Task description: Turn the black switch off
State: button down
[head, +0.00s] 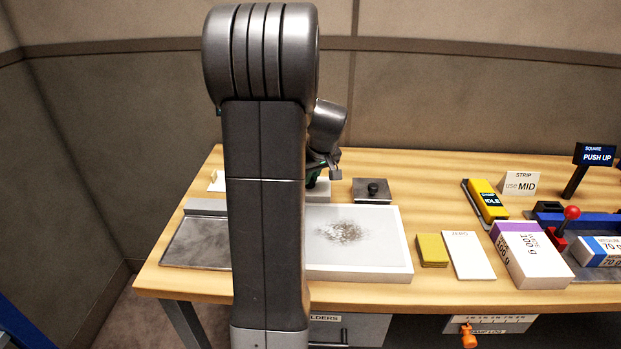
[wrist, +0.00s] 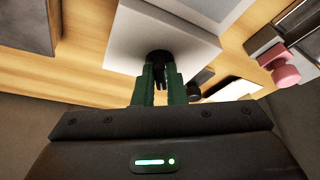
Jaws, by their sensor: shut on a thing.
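The black switch (wrist: 158,57) stands on a pale box (wrist: 118,42) in the wrist view. My gripper (wrist: 159,76) has its dark green fingers shut on it, so they cover part of the switch. I cannot tell the switch's position. In the head view my arm hides the switch and most of the pale box (head: 320,187). My gripper (head: 318,172) shows there only in part, just above the box, behind the arm.
A metal plate with a black knob (head: 373,187) lies right of the pale box. A white panel with a grey speckled patch (head: 390,255) is in front. Yellow pads (head: 432,250), a white block (head: 468,255) and a ream (head: 530,260) lie further right on the wooden table.

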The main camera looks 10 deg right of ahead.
jog(key=shift+n, duration=0.5)
jog(key=c, duration=1.5)
grip_release()
jog(key=shift+r, duration=0.1)
jog(key=v, duration=0.9)
jog(key=b+v, duration=0.1)
jog(key=v, duration=0.3)
jog(key=shift+d+r, duration=0.3)
jog(key=shift+f, duration=0.1)
jog(key=x, duration=1.3)
jog(key=shift+a+f+p, duration=0.25)
jog(key=shift+f+p, duration=0.1)
jog(key=shift+p, duration=0.05)
